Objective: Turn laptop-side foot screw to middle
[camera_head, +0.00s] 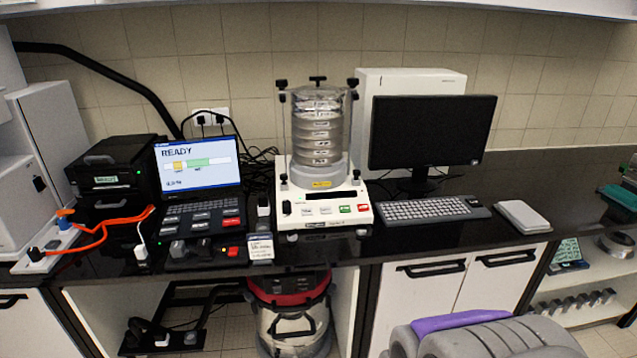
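The sieve shaker (325,213) stands on the dark counter, with a clear cylinder holding a stack of sieves (317,135) on its white base. The laptop (200,172) is open to its left, and its screen reads READY above a bar with yellow and green parts. At the base's front left corner, on the laptop side, a small foot screw (292,238) shows under the edge. Its turn position is too small to tell. Another foot (362,232) shows at the front right corner. My gripper is not in view.
A monitor (432,130), keyboard (433,209) and white pad (523,217) stand on the right. A black device (113,168) and orange cable (105,232) lie left. A small labelled card (261,248) stands close left of the shaker's front. A red-topped vacuum (291,310) sits below the counter.

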